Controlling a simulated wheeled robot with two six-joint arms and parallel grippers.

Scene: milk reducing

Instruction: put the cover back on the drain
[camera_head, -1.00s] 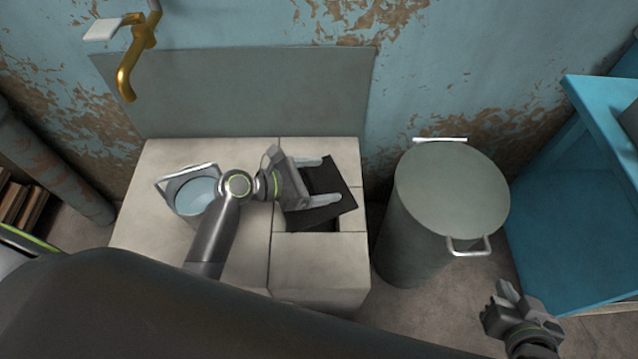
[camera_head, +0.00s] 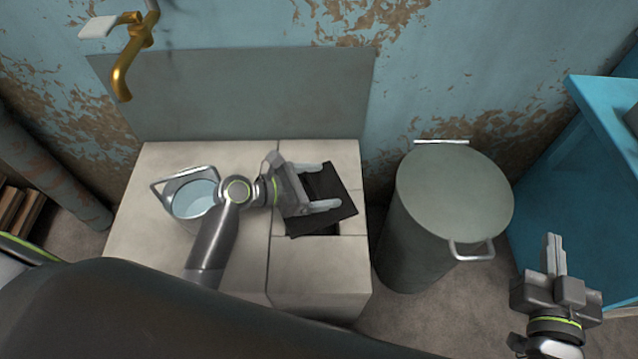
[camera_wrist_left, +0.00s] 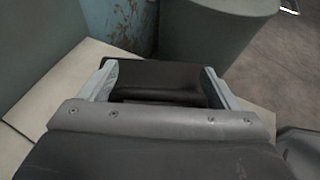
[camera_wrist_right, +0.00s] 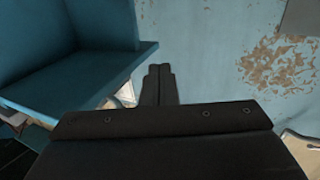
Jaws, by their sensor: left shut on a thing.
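The drain cover (camera_head: 343,213) is a dark, flat, square plate over the right part of the pale tiled block, turned at an angle to the tiles. My left gripper (camera_head: 327,187) is shut on it, one finger at either side. The cover also shows between the fingers in the left wrist view (camera_wrist_left: 155,75). The drain (camera_head: 329,230) shows as a dark strip of opening below the cover's near edge; the rest is hidden. I cannot tell whether the cover touches the tiles. My right gripper (camera_head: 553,242) is shut and empty at the lower right, its fingers together in the right wrist view (camera_wrist_right: 159,70).
A metal bucket of liquid (camera_head: 172,190) stands on the tiled block (camera_head: 140,245), left of my left gripper. A grey lidded can (camera_head: 450,190) stands right of the block. A brass tap (camera_head: 122,75) hangs at the upper left. A blue cabinet (camera_head: 595,110) is at the right.

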